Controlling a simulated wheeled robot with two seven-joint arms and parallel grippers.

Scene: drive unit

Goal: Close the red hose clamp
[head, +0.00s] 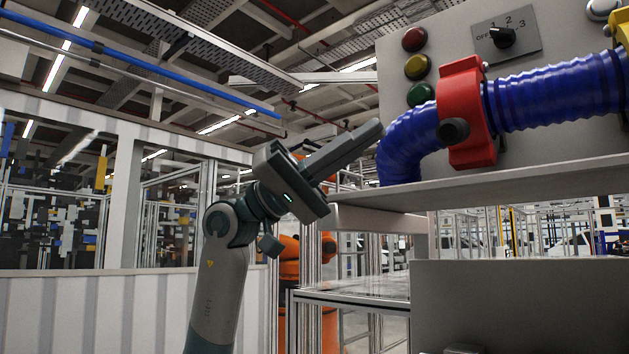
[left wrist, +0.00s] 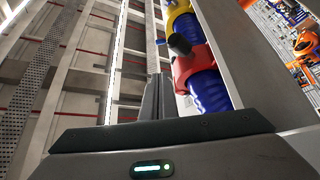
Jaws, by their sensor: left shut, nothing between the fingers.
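The red hose clamp (head: 466,112) sits around a ribbed blue hose (head: 560,92) in front of the grey panel, with a dark round knob (head: 454,131) facing me. I cannot tell from here whether the clamp is fully closed. In the left wrist view the red clamp (left wrist: 190,66) and its dark knob (left wrist: 179,44) show beyond the fingers. My left gripper (head: 374,131) is shut and empty. Its fingers point up and right, left of the clamp and apart from it in the picture. The left fingers (left wrist: 155,97) also show in the left wrist view. My right gripper is not in view.
The grey panel carries red, yellow and green buttons (head: 417,67) and a rotary switch (head: 503,37). A grey shelf (head: 500,184) juts out below the hose. A yellow part (head: 624,26) shows at the far right. Free air lies left of the panel.

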